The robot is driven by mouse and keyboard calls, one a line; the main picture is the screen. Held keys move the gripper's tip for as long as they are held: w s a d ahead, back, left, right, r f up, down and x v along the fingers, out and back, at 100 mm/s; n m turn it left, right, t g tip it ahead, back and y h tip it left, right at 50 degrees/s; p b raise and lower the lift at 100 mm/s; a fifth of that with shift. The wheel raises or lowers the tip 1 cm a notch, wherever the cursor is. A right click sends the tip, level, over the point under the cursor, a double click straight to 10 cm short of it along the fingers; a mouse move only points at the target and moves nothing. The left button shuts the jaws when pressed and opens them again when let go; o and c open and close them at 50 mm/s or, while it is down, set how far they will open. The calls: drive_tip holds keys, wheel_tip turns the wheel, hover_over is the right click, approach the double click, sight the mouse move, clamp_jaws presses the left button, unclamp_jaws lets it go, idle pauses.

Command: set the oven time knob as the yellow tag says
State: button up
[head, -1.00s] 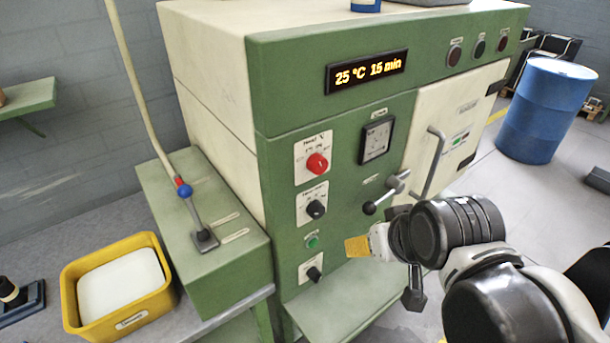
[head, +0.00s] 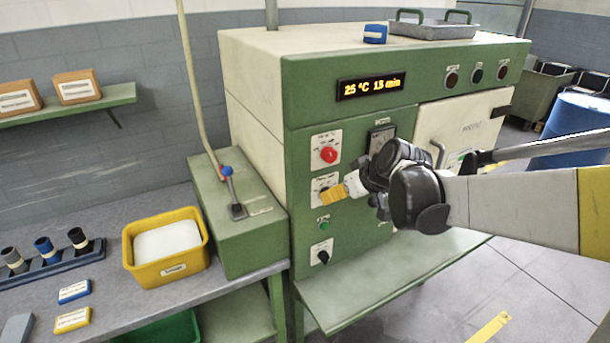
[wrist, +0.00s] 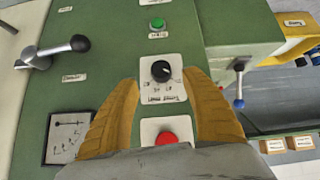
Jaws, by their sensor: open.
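The green and cream oven (head: 255,85) has a lit display (head: 370,88) that appears to read 25 °C 15 min. A black knob (wrist: 161,71) sits on a white scale plate below the red knob (head: 329,154). The plate's small print is not clearly legible. My gripper (head: 335,194) is open at this black knob. In the wrist view its yellow fingers (wrist: 161,84) flank the knob, apart from it in the picture; contact cannot be told. A yellow tag (head: 72,320) lies on the bench at lower left, its writing too small to read.
A green button (head: 323,225) and another black knob (head: 322,257) are below. A yellow bin (head: 150,273), a blue tag (head: 74,292) and a lever box (head: 208,205) stand left.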

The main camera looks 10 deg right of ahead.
drive_tip(key=b+x, duration=0.1)
drive_tip(key=x, duration=0.5)
drive_tip(key=shift+f+b, duration=0.1)
drive_tip(key=shift+b, duration=0.2)
drive_tip(key=c, duration=1.2)
